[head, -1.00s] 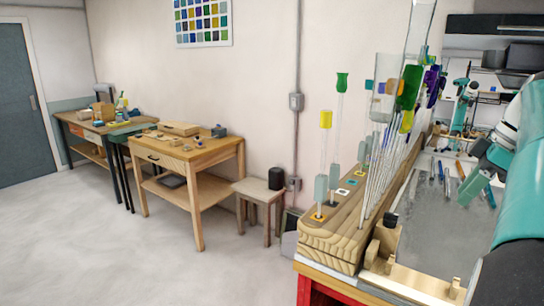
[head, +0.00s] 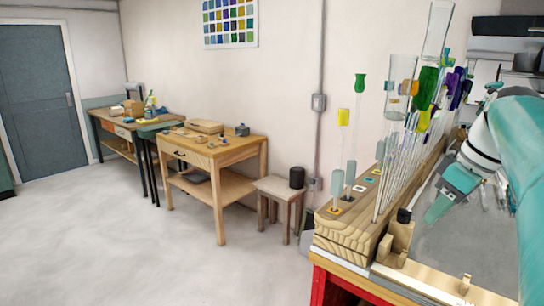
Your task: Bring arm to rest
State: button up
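My arm (head: 519,135) comes in from the right edge, with teal links and a white wrist (head: 478,147). My gripper (head: 434,213) is teal and points down and left over the grey work surface (head: 440,252), just right of the wooden rod block (head: 345,238). Only one side of the fingers shows clearly, so I cannot tell whether it is open. I see no rod held in it. Glass rods with coloured ends stand upright in the block, among them one with a yellow end (head: 343,117) and one with a green end (head: 359,83).
The block sits on a red-legged bench (head: 318,285). A stool (head: 281,190), a wooden table (head: 212,153) and another bench line the wall. The floor at left is clear.

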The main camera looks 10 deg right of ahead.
jog(key=s+a+f+m+t+h, duration=0.1)
jog(key=s+a+f, duration=0.3)
jog(key=a+f, duration=0.4)
jog(key=s+a+f+m+t+h, duration=0.1)
jog(key=s+a+f+m, duration=0.3)
jog(key=a+f, duration=0.5)
jog(key=a, duration=0.7)
jog(key=shift+s+a+f, duration=0.15)
jog(key=shift+a+f, duration=0.05)
jog(key=shift+a, duration=0.15)
